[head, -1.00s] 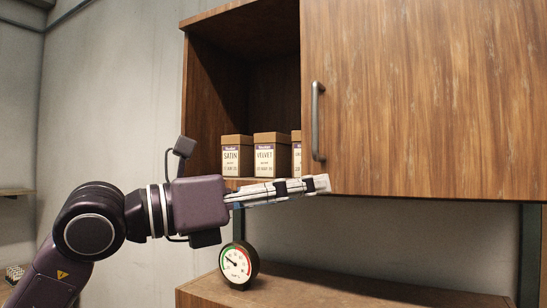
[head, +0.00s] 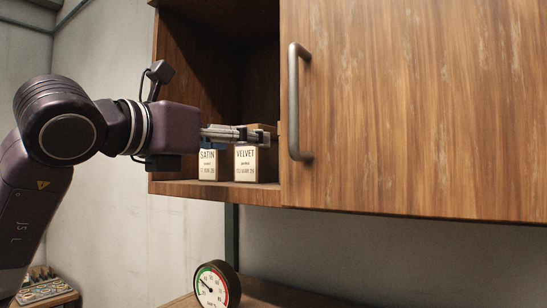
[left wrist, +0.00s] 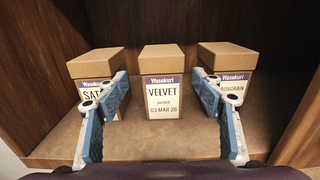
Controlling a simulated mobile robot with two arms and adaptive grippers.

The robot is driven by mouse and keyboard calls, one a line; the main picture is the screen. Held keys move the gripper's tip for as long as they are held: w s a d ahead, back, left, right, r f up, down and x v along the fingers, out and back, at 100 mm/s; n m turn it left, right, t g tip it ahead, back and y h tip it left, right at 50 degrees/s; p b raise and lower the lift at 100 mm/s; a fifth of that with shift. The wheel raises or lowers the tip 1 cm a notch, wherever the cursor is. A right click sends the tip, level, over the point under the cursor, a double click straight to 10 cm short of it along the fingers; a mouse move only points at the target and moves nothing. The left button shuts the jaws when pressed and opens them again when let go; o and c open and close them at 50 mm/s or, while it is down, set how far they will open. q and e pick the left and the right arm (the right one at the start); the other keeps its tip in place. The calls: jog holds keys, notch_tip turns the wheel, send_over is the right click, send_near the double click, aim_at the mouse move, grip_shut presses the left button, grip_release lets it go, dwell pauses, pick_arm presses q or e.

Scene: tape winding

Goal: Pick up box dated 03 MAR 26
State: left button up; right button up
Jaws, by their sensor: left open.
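The VELVET box (left wrist: 162,97), labelled 03 MAR 26, stands upright in the middle of a row in the left wrist view; it also shows in the head view (head: 246,164). My left gripper (head: 268,136) is open and empty at the cabinet opening. In the left wrist view its two blue-sided fingers (left wrist: 162,88) point at the VELVET box, one to each side of its front. In the head view the fingers hide the box's upper part. My right gripper is in neither view.
The SATIN box (left wrist: 95,68) stands left of the VELVET box and the GROSGRAIN box (left wrist: 232,62) right. All are on the cabinet shelf (head: 215,190). The cabinet door (head: 420,110) with a metal handle (head: 294,105) bounds the opening on the right. A gauge (head: 216,285) stands below.

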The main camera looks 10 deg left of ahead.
pick_arm(q)
jog(key=shift+w+d+r+p, duration=0.25)
jog(key=shift+w+d+p, duration=0.05)
jog(key=shift+w+p, duration=0.25)
jog(key=shift+w+d+r+p, duration=0.2)
jog(key=shift+w+d+p, duration=0.1)
jog(key=shift+w+p, duration=0.25)
jog(key=p+x, duration=0.2)
jog(key=x, duration=0.1)
jog(key=shift+w+d+f, duration=0.15)
jog(key=shift+w+d, duration=0.05)
jog(key=shift+w, duration=0.15)
jog(key=shift+w+d+f, duration=0.1)
jog(key=shift+w, duration=0.15)
jog(key=shift+s, duration=0.1)
jog(key=c, duration=1.4)
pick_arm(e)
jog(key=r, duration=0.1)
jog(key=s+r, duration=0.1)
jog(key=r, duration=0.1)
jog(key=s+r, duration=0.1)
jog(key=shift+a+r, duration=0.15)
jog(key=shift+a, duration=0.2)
